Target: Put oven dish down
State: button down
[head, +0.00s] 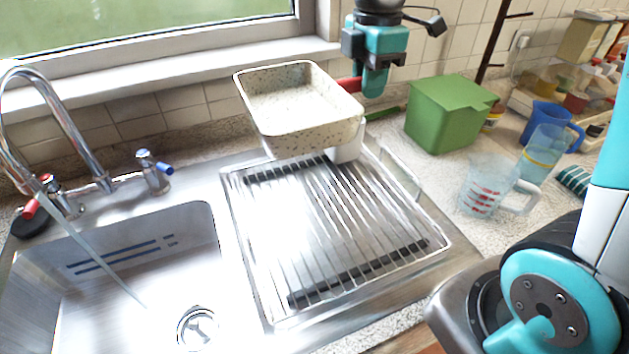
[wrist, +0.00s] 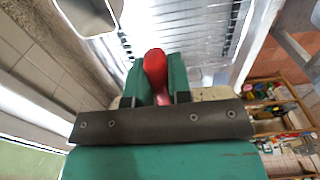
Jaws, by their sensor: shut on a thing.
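The oven dish (head: 290,140) is a cream, speckled rectangular dish, empty and roughly level, over the back edge of the drying rack in the head view. My gripper (head: 360,86) is at its right side, shut on a red part that looks like the dish's handle. In the wrist view the red part (wrist: 155,68) sits between the green fingers of my gripper (wrist: 157,82). A pale strip behind my gripper in that view may be the dish. I cannot tell whether the dish touches anything below.
The metal drying rack (head: 330,230) is bare beside the sink (head: 110,270). A white item (head: 348,147) stands partly hidden under the dish. To the right are a green box (head: 450,115), a measuring jug (head: 485,188) and a blue mug (head: 553,122). The tap (head: 75,115) is left.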

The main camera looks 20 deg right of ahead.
aim_at(353, 184)
jog(key=shift+w+f, duration=0.2)
jog(key=shift+w, duration=0.1)
notch_tip(353, 184, down, 20)
jog(key=shift+r+p, duration=0.25)
jog(key=shift+p, duration=0.25)
jog(key=shift+f, duration=0.1)
jog(key=c, duration=1.1)
grip_release()
jog(key=shift+o, duration=0.2)
notch_tip(353, 184, up, 12)
jog(key=b, duration=0.1)
jog(key=s+a+r+m, duration=0.1)
jog(key=s+a, duration=0.1)
jog(key=s+a+r+m+y, duration=0.1)
jog(key=s+a+r+m, duration=0.2)
jog(key=s+a, duration=0.2)
jog(key=shift+r+y, duration=0.2)
jog(key=shift+y, duration=0.1)
jog(key=s+a+r+m+y, duration=0.1)
jog(key=s+a+m, duration=0.2)
jog(key=s, duration=0.3)
jog(key=s+a+r+m+y, duration=0.1)
jog(key=s+a+m, duration=0.2)
jog(key=s, duration=0.3)
jog(key=shift+s+a+r+m, duration=0.3)
jog(key=shift+s+r+m, duration=0.1)
jog(key=shift+m, duration=0.1)
